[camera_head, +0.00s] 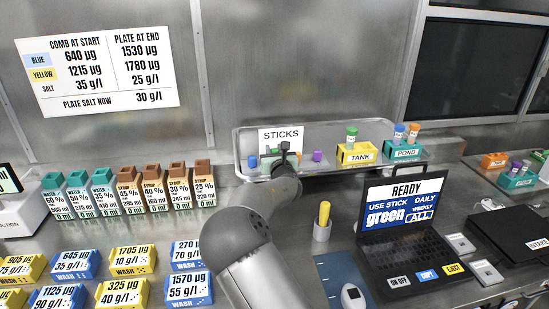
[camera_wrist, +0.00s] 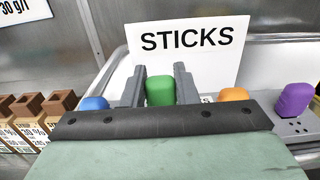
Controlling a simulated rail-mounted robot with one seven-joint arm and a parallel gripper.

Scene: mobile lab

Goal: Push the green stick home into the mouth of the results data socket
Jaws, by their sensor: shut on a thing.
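My gripper (camera_head: 284,154) is at the shelf with the SticKS sign, and in the wrist view its two grey fingers (camera_wrist: 159,86) stand on either side of the green stick (camera_wrist: 160,91). They are shut on it. Only the stick's rounded green top shows; its lower part is hidden behind my gripper, so I cannot tell whether it is still seated in its holder. The laptop (camera_head: 408,245) stands at the right, its screen reading READY, USE STICK green, DAILY, WEEKLY, ALL. I cannot make out the results data socket in either view.
A blue stick (camera_wrist: 94,103) is left of my fingers; an orange stick (camera_wrist: 234,95) and a purple stick (camera_wrist: 294,99) are right. The STICKS sign (camera_wrist: 190,45) stands behind. TANK (camera_head: 357,154) and POND (camera_head: 404,152) racks share the shelf. A cup (camera_head: 321,232) holds a yellow item.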

